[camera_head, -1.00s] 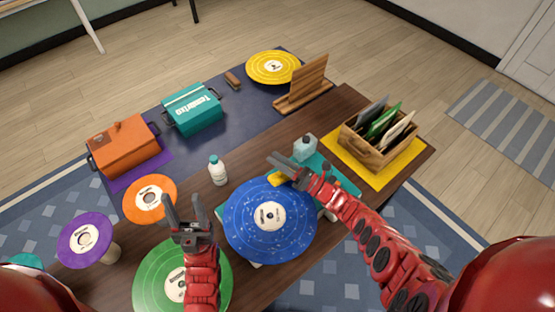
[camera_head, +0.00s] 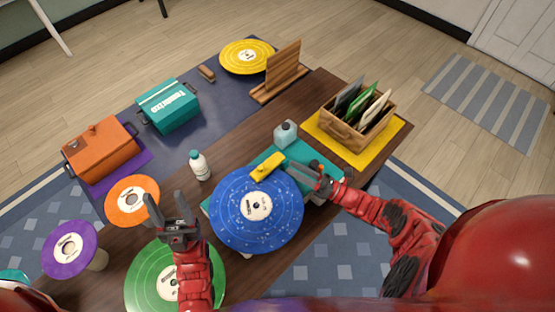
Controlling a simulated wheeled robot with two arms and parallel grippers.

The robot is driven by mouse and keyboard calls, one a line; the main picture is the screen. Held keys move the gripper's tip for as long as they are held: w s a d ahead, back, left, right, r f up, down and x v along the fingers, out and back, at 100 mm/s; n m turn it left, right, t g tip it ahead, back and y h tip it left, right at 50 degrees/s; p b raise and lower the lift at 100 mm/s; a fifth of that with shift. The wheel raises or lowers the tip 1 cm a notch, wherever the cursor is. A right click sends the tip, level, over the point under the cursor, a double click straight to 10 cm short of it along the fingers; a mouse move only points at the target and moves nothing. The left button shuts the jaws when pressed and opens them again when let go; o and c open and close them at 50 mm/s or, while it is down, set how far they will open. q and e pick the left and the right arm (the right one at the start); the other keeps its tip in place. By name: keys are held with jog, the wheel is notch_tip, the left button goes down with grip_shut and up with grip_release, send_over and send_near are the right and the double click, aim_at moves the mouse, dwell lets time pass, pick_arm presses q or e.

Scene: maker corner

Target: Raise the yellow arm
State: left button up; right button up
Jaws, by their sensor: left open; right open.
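The yellow arm (camera_head: 267,166) is a short yellow bar at the back edge of the blue record (camera_head: 232,213). The blue record lies on a teal turntable (camera_head: 328,167). My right gripper (camera_head: 296,172) is open just right of the yellow arm, above the turntable's right part; I see a gap between it and the arm. My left gripper (camera_head: 165,208) is open and empty, left of the blue record and over the table near the green record (camera_head: 145,274).
A clear bottle (camera_head: 286,134) stands behind the turntable and a white bottle (camera_head: 199,166) to its left. A wooden crate of sleeves (camera_head: 337,128) sits on a yellow mat (camera_head: 378,150) at right. Orange (camera_head: 119,205) and purple (camera_head: 57,255) records are at left.

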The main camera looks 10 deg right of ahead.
jog(key=v, duration=0.3)
jog(key=shift+w+f+b, duration=0.1)
jog(key=shift+b, duration=0.25)
jog(key=shift+s+d, duration=0.35)
jog(key=shift+d, duration=0.05)
